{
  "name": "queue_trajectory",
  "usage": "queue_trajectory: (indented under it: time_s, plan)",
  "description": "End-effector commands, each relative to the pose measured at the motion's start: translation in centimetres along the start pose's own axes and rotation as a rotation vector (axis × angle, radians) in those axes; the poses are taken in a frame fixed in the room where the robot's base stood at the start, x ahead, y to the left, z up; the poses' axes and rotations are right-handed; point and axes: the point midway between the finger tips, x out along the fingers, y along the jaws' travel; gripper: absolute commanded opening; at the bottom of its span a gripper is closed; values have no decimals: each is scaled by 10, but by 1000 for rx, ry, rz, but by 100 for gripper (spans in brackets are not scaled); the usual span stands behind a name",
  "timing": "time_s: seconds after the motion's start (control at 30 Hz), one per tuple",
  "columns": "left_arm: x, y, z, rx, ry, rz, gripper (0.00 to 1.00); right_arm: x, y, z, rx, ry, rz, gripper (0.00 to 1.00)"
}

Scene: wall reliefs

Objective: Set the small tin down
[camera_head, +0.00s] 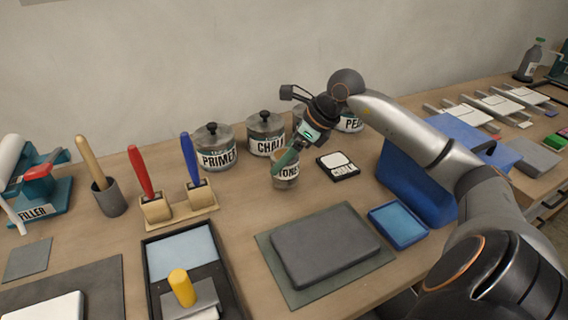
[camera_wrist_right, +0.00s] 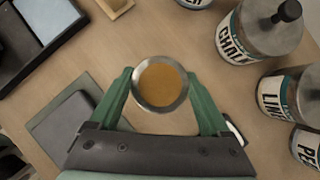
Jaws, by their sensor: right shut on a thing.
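The small tin (camera_head: 286,174) is a pale, open-topped can with a dark-lettered label that seems to begin "TONE". In the right wrist view the tin (camera_wrist_right: 161,84) is seen from above, with a grey rim and orange-brown contents. My right gripper (camera_head: 284,163) has its green fingers on either side of the tin and is shut on it; the fingers also show in the right wrist view (camera_wrist_right: 160,90). The tin looks upright, over or on the wooden table (camera_head: 240,215). I cannot tell whether its base touches the wood. My left gripper is not in view.
Lidded jars marked PRIMER (camera_head: 214,147) and CHALK (camera_head: 266,134) stand behind the tin. A black-and-white card (camera_head: 338,166) lies to its right. A grey slab (camera_head: 325,243) on a green mat lies in front. A brush stand (camera_head: 180,208) is at left.

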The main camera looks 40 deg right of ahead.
Motion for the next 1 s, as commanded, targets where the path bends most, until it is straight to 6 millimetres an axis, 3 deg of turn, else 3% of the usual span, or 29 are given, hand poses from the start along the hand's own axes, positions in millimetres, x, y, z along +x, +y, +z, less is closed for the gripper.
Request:
queue_trajectory:
  time_s: [0.23,0.4,0.77,0.8,0.93,1.0]
  plan:
    - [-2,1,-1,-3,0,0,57,16,-11,-3,2,-3,2,0]
    - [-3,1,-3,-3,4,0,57,37,-10,-18,0,-1,2,0]
    - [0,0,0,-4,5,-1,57,41,-10,-21,-2,-3,-2,0]
    - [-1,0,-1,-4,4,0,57,41,-10,-21,-1,-1,-1,84]
    - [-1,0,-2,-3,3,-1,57,41,-10,-20,-1,-1,-1,99]
    - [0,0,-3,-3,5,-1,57,41,-10,-20,-1,-1,-1,100]
